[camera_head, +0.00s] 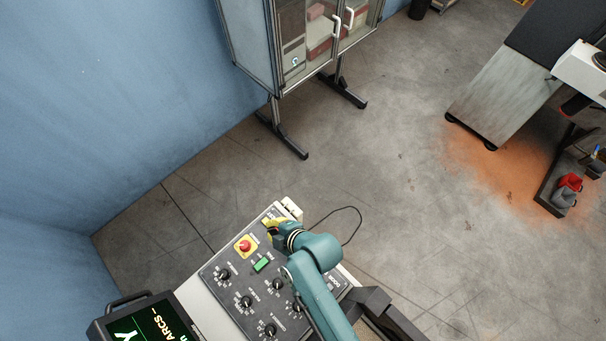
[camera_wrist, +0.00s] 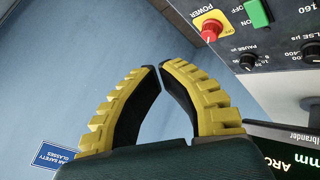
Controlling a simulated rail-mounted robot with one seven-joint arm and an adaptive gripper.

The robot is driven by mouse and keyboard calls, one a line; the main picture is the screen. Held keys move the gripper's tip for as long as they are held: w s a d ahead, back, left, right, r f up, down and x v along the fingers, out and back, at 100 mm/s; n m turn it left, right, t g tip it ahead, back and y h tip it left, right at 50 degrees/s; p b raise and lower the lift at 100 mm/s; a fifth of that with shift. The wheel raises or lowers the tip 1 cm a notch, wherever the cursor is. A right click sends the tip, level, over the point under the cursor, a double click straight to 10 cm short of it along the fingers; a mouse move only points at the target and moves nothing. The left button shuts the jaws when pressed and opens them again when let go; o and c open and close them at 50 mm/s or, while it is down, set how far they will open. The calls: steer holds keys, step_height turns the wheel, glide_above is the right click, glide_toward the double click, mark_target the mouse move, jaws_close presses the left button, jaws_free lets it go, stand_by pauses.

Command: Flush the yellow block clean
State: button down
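No separate yellow block shows in either view. The yellow things I see are my gripper's fingers and the yellow plate (camera_head: 236,250) under a red power button (camera_head: 245,244). My gripper (camera_head: 270,229) is above the far end of the control panel, right of the red button. In the wrist view its two ribbed yellow fingers (camera_wrist: 160,67) converge until the tips almost meet, with nothing between them. The red button also shows in the wrist view (camera_wrist: 209,31), beyond the right finger. Whether the fingers touch the panel cannot be told.
The panel (camera_head: 232,293) has a green switch (camera_head: 262,264), several black knobs and a lit screen (camera_head: 150,322). A blue wall (camera_head: 110,90) stands left. A glass-doored cabinet (camera_head: 250,50) stands behind. A grey bench (camera_head: 515,85) is at right. Open floor (camera_head: 380,160) lies between.

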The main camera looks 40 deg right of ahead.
steer(key=s+d+f+m+g, duration=0.1)
steer(key=s+f, duration=0.4)
steer(key=s, duration=0.1)
steer(key=shift+d, duration=0.3)
steer(key=shift+f, duration=0.1)
step_height(320, 180, down, 9)
steer(key=b, duration=0.8)
stand_by(0.6)
steer(key=shift+f, duration=0.25)
steer(key=shift+f+b, duration=0.1)
steer(key=shift+b, duration=0.25)
